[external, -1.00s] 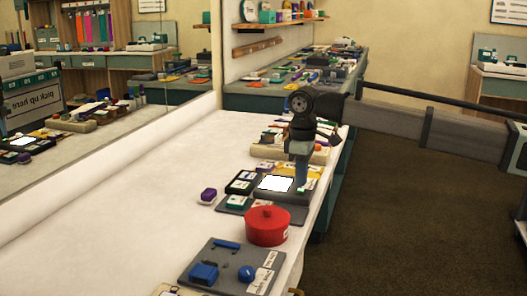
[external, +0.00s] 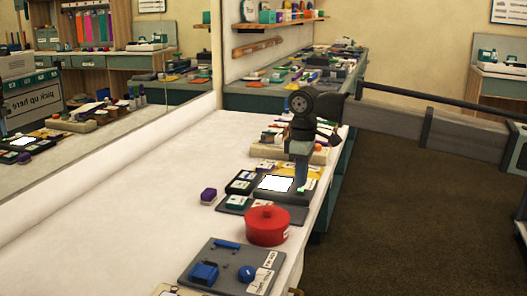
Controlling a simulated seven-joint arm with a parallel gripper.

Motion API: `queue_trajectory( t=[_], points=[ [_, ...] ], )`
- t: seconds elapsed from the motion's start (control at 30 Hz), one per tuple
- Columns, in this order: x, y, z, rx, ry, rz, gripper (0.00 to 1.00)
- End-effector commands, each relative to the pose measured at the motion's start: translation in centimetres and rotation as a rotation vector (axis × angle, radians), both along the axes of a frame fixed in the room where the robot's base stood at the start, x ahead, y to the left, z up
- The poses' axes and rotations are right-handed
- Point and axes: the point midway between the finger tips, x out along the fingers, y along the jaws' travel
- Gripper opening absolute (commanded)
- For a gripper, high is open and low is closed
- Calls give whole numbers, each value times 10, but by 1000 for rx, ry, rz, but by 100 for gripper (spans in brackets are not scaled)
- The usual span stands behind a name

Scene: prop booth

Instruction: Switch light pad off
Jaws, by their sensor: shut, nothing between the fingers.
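The light pad (external: 274,183) is a dark slab with a bright white lit panel, lying near the right edge of the white table. My gripper (external: 301,187) points down at the right side of the pad, close to or touching its dark border; I cannot tell which. The fingers are shut and hold nothing. The part of the pad under the fingertips is hidden, and no switch is clearly visible there.
A red lidded pot (external: 267,226) stands in front of the pad. A grey board (external: 232,268) with blue parts lies nearer. A purple block (external: 208,195) and dark trays (external: 241,183) lie to the left. The left of the white table (external: 130,210) is clear.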

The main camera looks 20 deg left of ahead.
Motion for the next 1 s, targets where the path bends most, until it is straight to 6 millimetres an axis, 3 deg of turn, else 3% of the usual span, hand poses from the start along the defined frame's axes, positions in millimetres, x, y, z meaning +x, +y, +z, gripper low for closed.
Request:
queue_trajectory(
  t=[1.0],
  points=[
    [0,-1,-33,-5,1,0,0]
  ],
)
